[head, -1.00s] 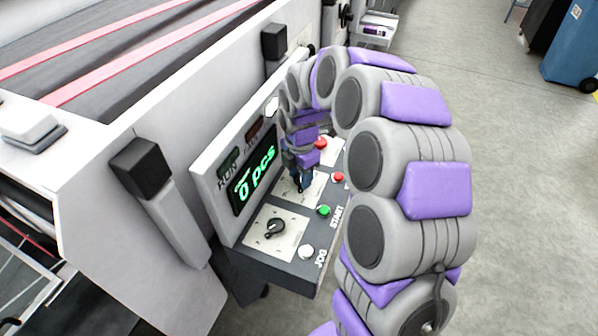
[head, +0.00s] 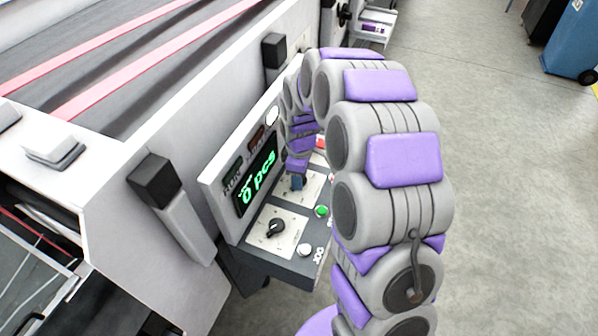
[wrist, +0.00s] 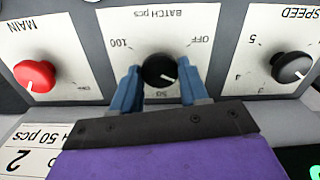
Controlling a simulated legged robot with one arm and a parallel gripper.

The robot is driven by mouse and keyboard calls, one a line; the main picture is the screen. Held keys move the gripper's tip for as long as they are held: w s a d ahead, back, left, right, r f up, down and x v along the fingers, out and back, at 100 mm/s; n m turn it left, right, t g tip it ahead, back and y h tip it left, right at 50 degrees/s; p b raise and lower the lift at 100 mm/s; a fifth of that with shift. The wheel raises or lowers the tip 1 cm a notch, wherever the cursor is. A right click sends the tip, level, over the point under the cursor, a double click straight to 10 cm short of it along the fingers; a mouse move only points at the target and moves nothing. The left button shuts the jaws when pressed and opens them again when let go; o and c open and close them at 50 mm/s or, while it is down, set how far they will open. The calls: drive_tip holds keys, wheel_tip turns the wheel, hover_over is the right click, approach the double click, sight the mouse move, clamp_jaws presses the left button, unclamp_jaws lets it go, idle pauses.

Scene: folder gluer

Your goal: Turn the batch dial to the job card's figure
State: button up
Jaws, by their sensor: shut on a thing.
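The black batch dial (wrist: 159,70) sits in the middle of the wrist view on a pale plate marked OFF, 50 and 100. Its white pointer mark points to the lower right, between OFF and 50. My gripper (wrist: 160,78) has its blue fingers on either side of the dial and is shut on it. In the head view my gripper (head: 297,182) is at the panel, and the dial is hidden behind it. The job card (wrist: 40,145) at lower left in the wrist view shows "50 pcs". The display (head: 257,178) reads "0 pcs" in green.
The red MAIN knob (wrist: 35,75) and the black SPEED knob (wrist: 291,67) flank the dial. A green button (head: 321,211) and a white JOG button (head: 305,249) sit near the panel's front edge. Open floor (head: 510,200) lies to the right.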

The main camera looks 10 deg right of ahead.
drive_tip(key=m+p, duration=0.2)
drive_tip(key=m, duration=0.4)
drive_tip(key=shift+w+r, duration=0.15)
drive_tip(key=m+p, duration=0.1)
drive_tip(key=m, duration=0.4)
drive_tip(key=shift+m, duration=0.4)
drive_tip(key=o, duration=1.1)
drive_tip(key=shift+c, duration=0.2)
wheel_tip(320, 180, up, 17)
drive_tip(key=p, duration=0.1)
